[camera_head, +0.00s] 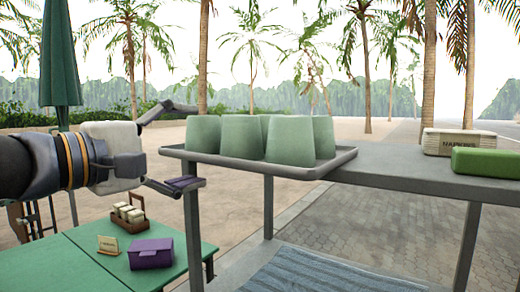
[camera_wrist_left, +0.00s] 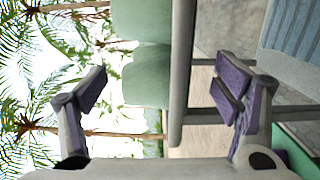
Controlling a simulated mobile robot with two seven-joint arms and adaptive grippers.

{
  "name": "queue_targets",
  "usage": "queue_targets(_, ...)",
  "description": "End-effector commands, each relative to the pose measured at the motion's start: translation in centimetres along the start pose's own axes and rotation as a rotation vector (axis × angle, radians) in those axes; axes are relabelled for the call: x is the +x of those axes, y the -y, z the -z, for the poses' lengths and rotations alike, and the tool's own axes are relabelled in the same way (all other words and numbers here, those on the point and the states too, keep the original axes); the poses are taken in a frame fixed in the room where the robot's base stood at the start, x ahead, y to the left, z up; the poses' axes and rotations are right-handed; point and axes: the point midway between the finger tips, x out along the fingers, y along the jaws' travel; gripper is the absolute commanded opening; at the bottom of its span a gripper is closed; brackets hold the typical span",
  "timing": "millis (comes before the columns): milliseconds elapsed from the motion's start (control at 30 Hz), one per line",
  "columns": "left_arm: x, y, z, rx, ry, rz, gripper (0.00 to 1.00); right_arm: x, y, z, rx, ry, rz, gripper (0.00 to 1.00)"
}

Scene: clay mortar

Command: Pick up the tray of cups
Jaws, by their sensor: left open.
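A grey tray (camera_head: 250,167) with several pale green upturned cups (camera_head: 290,140) rests on the left end of a grey table and juts past its edge. My left gripper (camera_head: 183,148) is open at the tray's left end, one finger higher than the rim and the other lower. In the left wrist view, turned on its side, the tray (camera_wrist_left: 182,60) and the cups (camera_wrist_left: 146,75) show between the spread fingers (camera_wrist_left: 163,84). I cannot tell whether a finger touches the tray. My right gripper is not in view.
The grey table (camera_head: 400,165) carries a napkin box (camera_head: 458,142) and a green box (camera_head: 487,161) at right. A lower green table (camera_head: 60,262) with a purple box (camera_head: 151,253) and a small wooden caddy (camera_head: 127,214) stands at lower left. A closed green umbrella (camera_head: 60,60) stands behind.

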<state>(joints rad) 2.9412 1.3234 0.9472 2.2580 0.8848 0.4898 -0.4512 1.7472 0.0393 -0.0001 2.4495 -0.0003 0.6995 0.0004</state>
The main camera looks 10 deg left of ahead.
Motion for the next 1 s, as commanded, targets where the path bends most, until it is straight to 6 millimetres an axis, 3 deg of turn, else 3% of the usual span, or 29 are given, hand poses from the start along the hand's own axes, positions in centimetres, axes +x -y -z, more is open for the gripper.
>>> queue_targets(300,5.2,-0.4,0.2,0.002,0.001,-0.001,0.82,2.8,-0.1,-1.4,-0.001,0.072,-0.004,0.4)
queue_targets(567,5.5,-1.1,0.1,0.005,0.0,-0.01,0.82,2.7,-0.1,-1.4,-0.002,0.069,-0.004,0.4)
queue_targets(900,5.5,-1.1,0.1,0.005,0.0,-0.01,0.08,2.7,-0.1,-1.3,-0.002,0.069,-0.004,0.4)
queue_targets(1000,5.4,-1.3,0.1,0.006,0.0,-0.014,0.06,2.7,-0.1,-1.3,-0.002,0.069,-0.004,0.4)
